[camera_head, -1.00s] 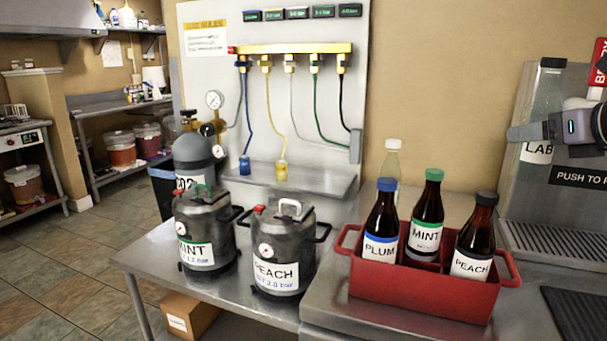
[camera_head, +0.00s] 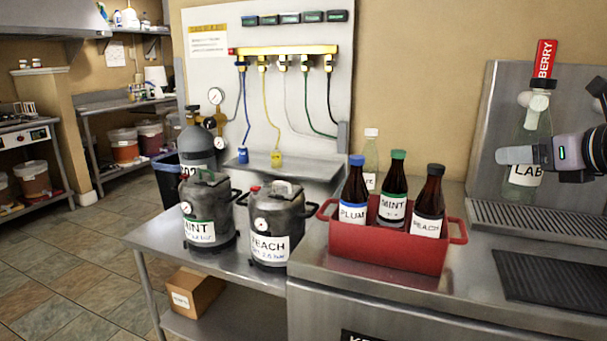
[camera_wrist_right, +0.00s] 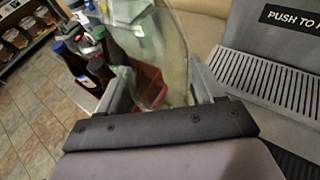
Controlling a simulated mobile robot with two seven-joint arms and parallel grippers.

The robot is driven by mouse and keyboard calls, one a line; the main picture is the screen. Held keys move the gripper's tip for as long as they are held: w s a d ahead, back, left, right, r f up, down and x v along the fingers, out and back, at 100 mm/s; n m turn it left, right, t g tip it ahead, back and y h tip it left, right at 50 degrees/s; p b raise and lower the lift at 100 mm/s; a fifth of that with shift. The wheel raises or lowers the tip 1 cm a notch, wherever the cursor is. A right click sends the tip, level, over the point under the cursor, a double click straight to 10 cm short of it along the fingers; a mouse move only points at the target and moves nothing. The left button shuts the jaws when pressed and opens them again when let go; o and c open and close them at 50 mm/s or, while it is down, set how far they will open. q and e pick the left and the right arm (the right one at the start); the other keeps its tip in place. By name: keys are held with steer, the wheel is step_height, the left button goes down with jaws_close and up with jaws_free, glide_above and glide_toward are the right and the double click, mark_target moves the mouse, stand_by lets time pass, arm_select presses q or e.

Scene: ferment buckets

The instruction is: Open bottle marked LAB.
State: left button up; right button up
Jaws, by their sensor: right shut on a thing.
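The clear glass bottle marked LAB (camera_head: 525,176) is upright at the right of the head view, in front of the steel tap panel. Its top, with what looks like a grey cap, overlaps the tap; I cannot tell whether they touch. My right gripper (camera_head: 520,155) is shut on the LAB bottle's body, just above its label. In the right wrist view the clear bottle (camera_wrist_right: 165,40) stands between the two fingers (camera_wrist_right: 160,88). My left gripper is not in view.
A red BERRY tap handle (camera_head: 545,58) rises behind the bottle, above a slotted drip tray (camera_head: 540,222). A red crate (camera_head: 385,250) holds the PLUM, MINT and PEACH bottles, with a clear bottle (camera_head: 371,150) behind. MINT and PEACH kegs (camera_head: 275,225) stand left. A dark mat (camera_head: 560,280) lies front right.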

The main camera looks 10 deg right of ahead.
steer(key=s+a+f+n+y, duration=0.1)
steer(key=s+a+f, duration=0.3)
steer(key=a+f, duration=0.4)
steer(key=s+a+f+n+y, duration=0.1)
steer(key=s+a+f+y, duration=0.1)
steer(key=s+a+f, duration=0.2)
steer(key=s+a+f+n+g+y, duration=0.1)
steer(key=s+a+f, duration=0.3)
steer(key=a+f, duration=0.7)
steer(key=shift+a+f+n+y, duration=0.35)
steer(key=shift+f+n+y, duration=0.05)
steer(key=shift+f, duration=0.4)
steer(key=shift+d+f, duration=0.1)
step_height(320, 180, up, 9)
steer(key=p, duration=0.9)
steer(key=shift+s+g, duration=0.25)
steer(key=shift+g, duration=0.05)
